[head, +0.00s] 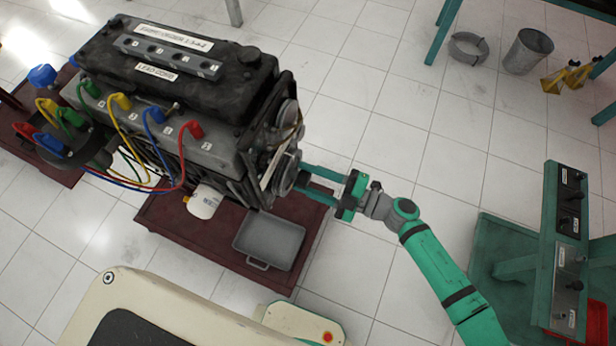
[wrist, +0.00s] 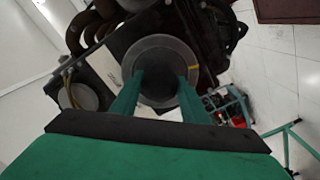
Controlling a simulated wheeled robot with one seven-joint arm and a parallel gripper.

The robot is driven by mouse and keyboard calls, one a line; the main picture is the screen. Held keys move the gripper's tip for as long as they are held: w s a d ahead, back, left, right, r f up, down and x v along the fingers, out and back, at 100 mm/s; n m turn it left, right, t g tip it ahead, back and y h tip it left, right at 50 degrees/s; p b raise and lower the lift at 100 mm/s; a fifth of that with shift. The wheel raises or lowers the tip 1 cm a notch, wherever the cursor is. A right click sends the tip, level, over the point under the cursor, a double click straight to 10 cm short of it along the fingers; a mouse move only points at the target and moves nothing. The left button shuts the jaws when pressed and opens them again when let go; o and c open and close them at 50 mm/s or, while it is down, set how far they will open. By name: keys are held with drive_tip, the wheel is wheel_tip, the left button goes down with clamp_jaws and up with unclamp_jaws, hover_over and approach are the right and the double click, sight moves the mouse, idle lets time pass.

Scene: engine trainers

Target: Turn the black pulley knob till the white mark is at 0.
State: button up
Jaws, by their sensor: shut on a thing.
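The engine's pulley is a round disc with a grey rim (wrist: 138,52) and the black pulley knob (wrist: 158,82) in its middle. My gripper (wrist: 160,85) reaches straight at it, with one green finger on each side of the knob, shut on it. A yellowish mark (wrist: 193,67) shows on the rim at the upper right. I cannot make out a white mark or a 0. In the head view my gripper (head: 304,177) meets the pulley (head: 286,172) at the engine's right end; the knob is hard to make out there.
The engine (head: 190,75) with coloured leads stands on a dark red stand (head: 180,235). A grey tray (head: 270,240) lies below the pulley. A green panel stand (head: 550,250) is at the right.

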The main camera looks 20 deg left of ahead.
drive_tip(key=shift+d+n, duration=0.1)
drive_tip(key=shift+n, duration=1)
drive_tip(key=o, duration=1.1)
drive_tip(key=shift+c, duration=0.2)
drive_tip(key=d, duration=1)
drive_tip(key=shift+s+d, duration=0.2)
drive_tip(key=shift+d, duration=0.2)
